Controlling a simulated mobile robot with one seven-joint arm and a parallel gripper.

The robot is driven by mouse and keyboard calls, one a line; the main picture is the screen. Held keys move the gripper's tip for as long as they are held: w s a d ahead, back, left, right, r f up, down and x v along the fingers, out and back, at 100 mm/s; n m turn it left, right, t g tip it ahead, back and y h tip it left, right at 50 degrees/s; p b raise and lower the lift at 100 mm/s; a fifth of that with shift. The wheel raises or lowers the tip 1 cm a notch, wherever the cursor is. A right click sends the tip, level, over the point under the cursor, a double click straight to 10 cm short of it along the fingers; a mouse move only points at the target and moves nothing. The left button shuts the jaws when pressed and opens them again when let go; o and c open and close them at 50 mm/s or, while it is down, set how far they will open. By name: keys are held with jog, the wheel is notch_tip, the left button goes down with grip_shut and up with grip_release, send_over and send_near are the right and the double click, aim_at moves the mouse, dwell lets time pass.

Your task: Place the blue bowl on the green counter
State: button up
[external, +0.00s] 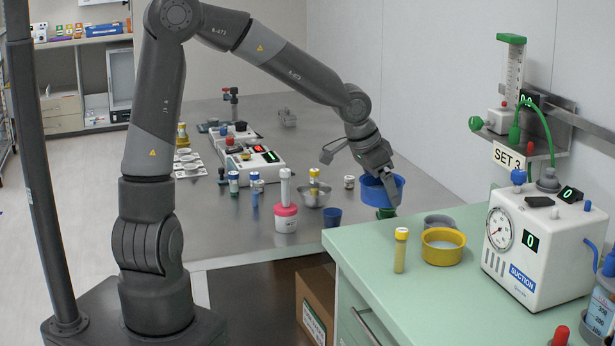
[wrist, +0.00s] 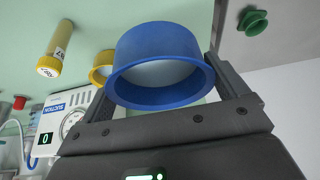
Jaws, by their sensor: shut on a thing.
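The blue bowl (external: 378,190) is held by my gripper (external: 391,191), near the far left corner of the green counter (external: 390,270). In the wrist view the bowl (wrist: 155,38) fills the space between my two fingers, tilted in the picture with its opening partly showing. My gripper is shut on it. The green counter (wrist: 100,25) shows behind the bowl in the wrist view. The bowl appears raised; its exact height above the surfaces is hard to tell.
On the green counter stand a yellow-capped tube (external: 400,252), a yellow bowl (external: 442,258), a grey bowl (external: 438,221) and a suction unit (external: 535,250). The counter's front left is bare. The steel table (external: 240,225) holds a steel bowl (external: 314,196) and a small blue cup (external: 332,217).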

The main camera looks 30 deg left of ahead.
aim_at(384, 240)
jog(key=shift+f, duration=5)
jog(key=shift+f, duration=0.15)
jog(key=o, duration=0.7)
jog(key=shift+v, duration=6.15)
